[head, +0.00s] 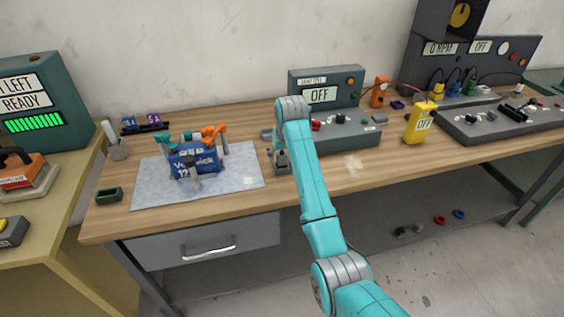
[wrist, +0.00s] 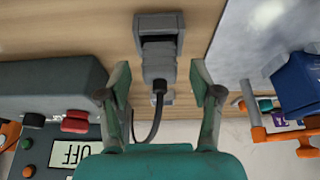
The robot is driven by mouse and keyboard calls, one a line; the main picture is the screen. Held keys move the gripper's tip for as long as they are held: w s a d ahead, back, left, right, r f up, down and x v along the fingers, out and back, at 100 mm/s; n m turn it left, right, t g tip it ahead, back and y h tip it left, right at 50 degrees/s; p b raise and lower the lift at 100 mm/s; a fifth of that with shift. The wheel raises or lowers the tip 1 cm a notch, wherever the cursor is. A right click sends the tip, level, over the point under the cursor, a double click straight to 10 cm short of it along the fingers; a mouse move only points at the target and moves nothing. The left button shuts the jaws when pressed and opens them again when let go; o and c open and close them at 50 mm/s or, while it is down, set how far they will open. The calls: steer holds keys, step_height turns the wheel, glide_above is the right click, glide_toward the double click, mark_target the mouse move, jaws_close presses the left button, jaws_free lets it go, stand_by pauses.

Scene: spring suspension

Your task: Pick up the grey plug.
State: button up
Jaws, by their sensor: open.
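The grey plug (wrist: 158,62) shows in the wrist view between the two fingers of my gripper (wrist: 160,75). A black cable trails from its lower end. Its upper end meets a grey holder with a dark opening (wrist: 159,24); I cannot tell how far it sits in it. My gripper is open, with a visible gap on both sides of the plug. In the head view, a grey block (head: 282,160) stands on the bench just below the end of my arm. My arm partly hides that area, and the fingers are hard to make out there.
A grey control box reading OFF (head: 355,130) stands close to the right of my gripper. To the left, a blue box (head: 206,158) and orange tools rest on a grey mat (head: 240,182). A yellow meter (head: 419,124) stands farther right. The front bench strip is mostly clear.

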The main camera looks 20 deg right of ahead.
steer(key=shift+w+f, duration=0.25)
steer(key=shift+f, duration=0.4)
jaws_close()
steer(key=shift+r, duration=0.1)
